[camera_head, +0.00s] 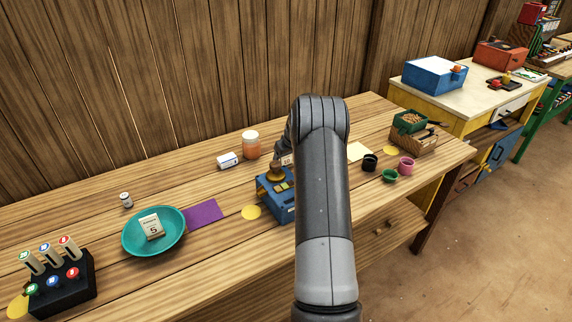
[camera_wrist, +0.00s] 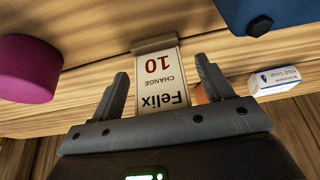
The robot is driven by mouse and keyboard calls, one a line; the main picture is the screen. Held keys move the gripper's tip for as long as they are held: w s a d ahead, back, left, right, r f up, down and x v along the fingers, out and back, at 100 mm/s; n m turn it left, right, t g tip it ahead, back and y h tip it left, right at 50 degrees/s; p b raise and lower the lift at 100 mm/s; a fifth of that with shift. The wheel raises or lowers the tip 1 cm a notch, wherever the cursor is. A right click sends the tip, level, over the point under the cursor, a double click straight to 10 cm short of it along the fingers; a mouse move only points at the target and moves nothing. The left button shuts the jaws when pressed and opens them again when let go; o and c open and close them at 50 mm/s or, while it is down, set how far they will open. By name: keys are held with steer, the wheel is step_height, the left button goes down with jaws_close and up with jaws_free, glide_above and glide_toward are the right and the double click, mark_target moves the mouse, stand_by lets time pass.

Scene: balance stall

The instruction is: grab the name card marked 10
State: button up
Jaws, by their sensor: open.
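The name card marked 10 (camera_wrist: 160,82) is a white card with a red border, reading "Felix", "CHANGE" and a red 10, on a wooden base. In the wrist view it appears upside down, between the two spread fingers of my gripper (camera_wrist: 162,66). The gripper is open, and gaps show between the card and each finger. In the head view my arm hides most of the gripper; a small pale patch, probably the card (camera_head: 287,159), shows beside it. Another card marked 5 (camera_head: 152,226) stands on a teal dish (camera_head: 133,245).
A soap box (camera_wrist: 275,80), an orange jar (camera_head: 251,146) and a pink cup (camera_head: 406,166) are nearby. The wooden wall is behind.

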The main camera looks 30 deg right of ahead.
steer(key=c, duration=1.1)
